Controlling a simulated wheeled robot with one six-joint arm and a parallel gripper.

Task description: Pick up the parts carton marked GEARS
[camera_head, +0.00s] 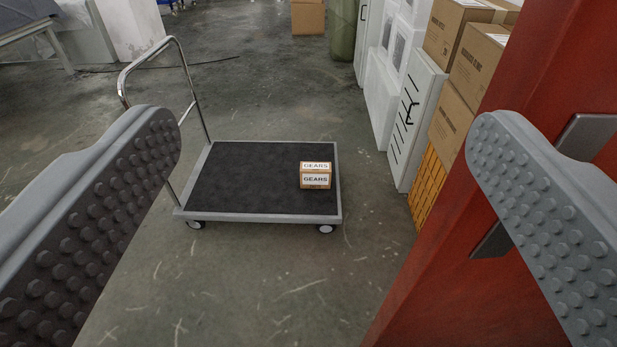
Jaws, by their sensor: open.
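The parts carton marked GEARS (316,181) is a small brown box with white labels on its top and front. It sits upright on the right part of the platform trolley (240,217), which has a dark deck, a grey rim and a chrome handle at its left. My gripper (325,125) is wide open and empty. Its two grey studded fingers frame the view at left and right. The carton is well beyond the fingers, lower down and between them in the picture, and nothing touches it.
A red post or panel (440,240) stands close at the right, behind the right finger. Stacked cartons (457,75) and white panels (414,125) line the right side. A brown box (308,17) and a green bin (342,30) are at the back. The concrete floor before the trolley is clear.

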